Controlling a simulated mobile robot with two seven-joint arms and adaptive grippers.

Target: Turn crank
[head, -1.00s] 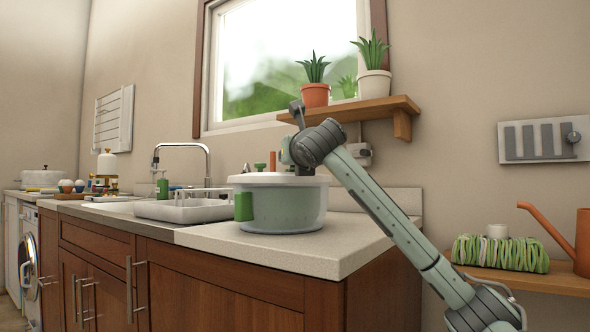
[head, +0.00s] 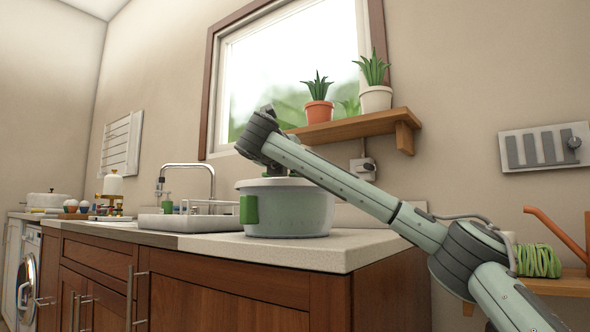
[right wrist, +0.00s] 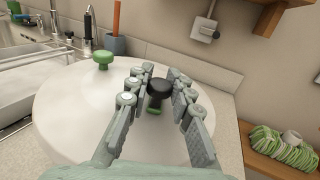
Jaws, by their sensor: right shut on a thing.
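A round pale green pot-like spinner (head: 300,213) with a white lid and a green side handle (head: 249,209) stands on the counter. In the right wrist view its white lid (right wrist: 75,115) carries a black crank knob (right wrist: 158,88) with a green part below it, and a separate green knob (right wrist: 103,60) near the far left edge. My right gripper (right wrist: 160,78) is above the lid, its two fingers on either side of the black knob and shut on it. My left gripper is not in view.
A sink (head: 185,222) with a faucet lies left of the spinner. A wall shelf (head: 360,127) with two potted plants hangs above and behind it. The counter's front right corner (head: 345,255) is clear. A low shelf (head: 555,285) at right holds green rope and an orange watering can.

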